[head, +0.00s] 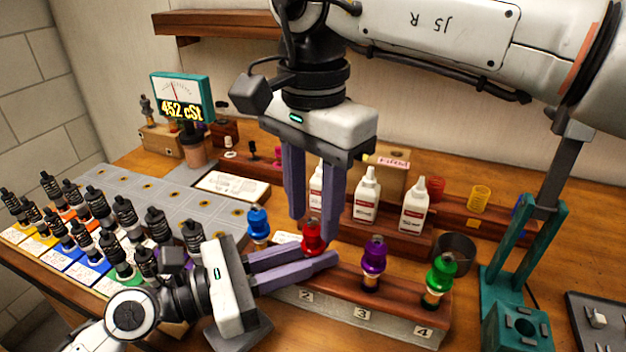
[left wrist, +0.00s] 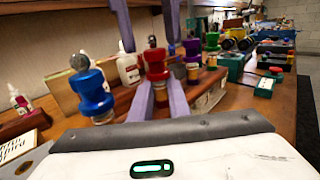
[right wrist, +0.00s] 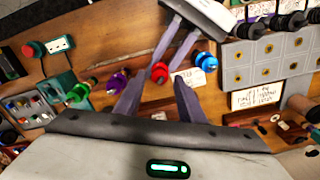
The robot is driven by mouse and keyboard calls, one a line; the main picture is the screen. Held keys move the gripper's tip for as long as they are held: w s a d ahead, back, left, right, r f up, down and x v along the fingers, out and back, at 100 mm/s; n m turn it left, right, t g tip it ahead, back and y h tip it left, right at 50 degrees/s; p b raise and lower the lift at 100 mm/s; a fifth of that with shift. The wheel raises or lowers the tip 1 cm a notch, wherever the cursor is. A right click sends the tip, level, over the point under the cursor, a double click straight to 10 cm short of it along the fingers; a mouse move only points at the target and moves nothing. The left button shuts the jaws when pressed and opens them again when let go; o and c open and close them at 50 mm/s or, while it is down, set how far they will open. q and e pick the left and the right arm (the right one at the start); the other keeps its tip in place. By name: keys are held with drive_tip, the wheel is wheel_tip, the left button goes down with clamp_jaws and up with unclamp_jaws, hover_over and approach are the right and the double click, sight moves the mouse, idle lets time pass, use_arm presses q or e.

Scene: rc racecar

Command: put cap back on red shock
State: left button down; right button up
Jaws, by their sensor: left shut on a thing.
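The red shock (head: 312,238) stands upright in the wooden rack (head: 390,296). My left gripper (head: 338,259) comes in low from the left and is shut on the red shock's lower part; its fingers flank it in the left wrist view (left wrist: 160,88). My right gripper (head: 314,228) points down from above, with its fingers apart on either side of the red shock's top. A small dark knob (left wrist: 152,41) shows on top of the red shock in the left wrist view; I cannot tell whether it is the cap. No loose cap is visible in the right gripper.
A blue shock (head: 258,222) stands left of the red one; purple (head: 374,256) and green (head: 440,272) shocks stand right. White bottles (head: 367,196) are behind. A teal stand (head: 516,315) is at right.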

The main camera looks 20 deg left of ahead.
drive_tip(key=shift+f, duration=0.6)
